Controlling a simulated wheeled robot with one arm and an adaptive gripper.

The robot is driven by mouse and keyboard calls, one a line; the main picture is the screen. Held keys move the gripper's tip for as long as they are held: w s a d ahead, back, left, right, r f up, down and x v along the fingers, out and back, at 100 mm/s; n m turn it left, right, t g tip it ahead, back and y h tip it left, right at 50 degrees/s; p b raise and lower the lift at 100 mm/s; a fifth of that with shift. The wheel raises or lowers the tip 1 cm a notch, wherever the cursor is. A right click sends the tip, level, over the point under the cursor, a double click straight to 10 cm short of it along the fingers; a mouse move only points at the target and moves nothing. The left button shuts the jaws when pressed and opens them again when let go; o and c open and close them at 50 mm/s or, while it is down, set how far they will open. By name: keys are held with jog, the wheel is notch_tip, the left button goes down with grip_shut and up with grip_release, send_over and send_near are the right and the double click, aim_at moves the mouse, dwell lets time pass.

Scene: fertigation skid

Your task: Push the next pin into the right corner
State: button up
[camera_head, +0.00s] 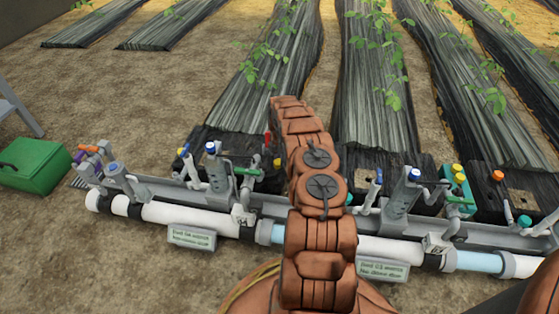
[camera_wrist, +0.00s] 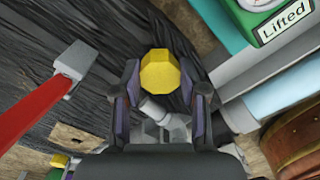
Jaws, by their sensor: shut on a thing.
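In the wrist view my gripper (camera_wrist: 160,75) has its two dark fingers on either side of a yellow, many-sided head (camera_wrist: 160,70) and is shut on it. I cannot tell whether this is the top of a pin; whatever is below it is hidden. Grey pipe fittings (camera_wrist: 165,118) show below the yellow head in the picture, between the fingers. In the head view my arm covers the middle of the skid, and my gripper is hidden. No separate pin or corner can be made out.
A red bar with a grey end (camera_wrist: 48,110) lies left of my gripper. A green box labelled "Lifted" (camera_wrist: 262,28) is at the upper right. White pipes (camera_head: 190,217) with upright valves (camera_head: 215,170) run across the head view. A green case (camera_head: 35,163) stands left.

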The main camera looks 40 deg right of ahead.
jog(key=shift+f, duration=0.5)
jog(key=o, duration=1.2)
jog(key=shift+f, duration=0.1)
jog(key=shift+r+p, duration=2.15)
jog(key=shift+r, duration=1.9)
